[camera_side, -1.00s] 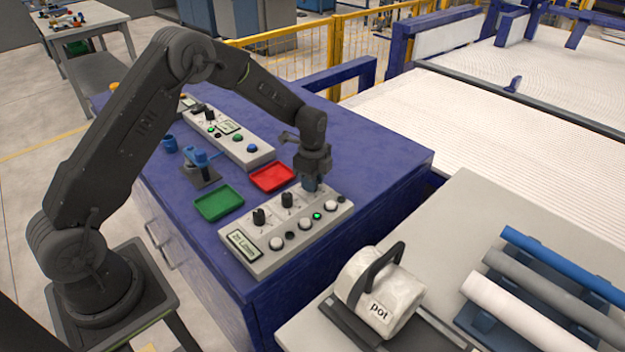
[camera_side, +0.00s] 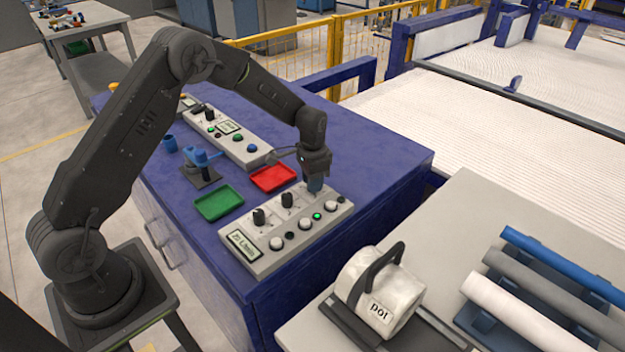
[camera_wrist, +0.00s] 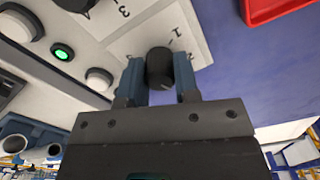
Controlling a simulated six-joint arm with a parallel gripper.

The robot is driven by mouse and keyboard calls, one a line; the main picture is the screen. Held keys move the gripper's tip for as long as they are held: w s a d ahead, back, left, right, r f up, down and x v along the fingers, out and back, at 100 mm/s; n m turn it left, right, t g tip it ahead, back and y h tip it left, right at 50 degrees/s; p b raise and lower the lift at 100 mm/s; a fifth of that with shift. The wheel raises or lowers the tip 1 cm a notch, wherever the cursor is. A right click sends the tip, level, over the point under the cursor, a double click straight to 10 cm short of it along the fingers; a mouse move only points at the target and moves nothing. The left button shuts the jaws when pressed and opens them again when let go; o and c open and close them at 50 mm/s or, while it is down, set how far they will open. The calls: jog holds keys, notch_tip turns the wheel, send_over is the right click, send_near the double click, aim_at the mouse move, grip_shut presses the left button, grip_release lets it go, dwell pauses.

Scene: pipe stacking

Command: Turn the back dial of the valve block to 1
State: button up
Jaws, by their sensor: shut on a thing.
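The valve block (camera_side: 262,250) is a light grey panel on the blue cabinet, with black dials, white buttons and a lit green lamp. My gripper (camera_side: 314,184) is over its far end in the side view and hides the back dial there. In the wrist view my gripper (camera_wrist: 161,80) has its two blue fingers on either side of the black back dial (camera_wrist: 159,66) and is shut on it. Printed numbers, a 1 among them, show around the dial; its exact pointer setting is hard to tell.
A red tray (camera_side: 273,178) and a green tray (camera_side: 219,204) lie beside the block.

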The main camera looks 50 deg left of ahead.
jog(key=n, duration=0.4)
jog(key=shift+n, duration=0.3)
jog(key=n, duration=0.5)
jog(key=shift+n, duration=0.3)
jog(key=n, duration=0.9)
jog(key=shift+r, duration=0.1)
jog(key=shift+n, duration=0.5)
jog(key=o, duration=0.9)
notch_tip(320, 180, up, 14)
jog(key=shift+f, duration=0.15)
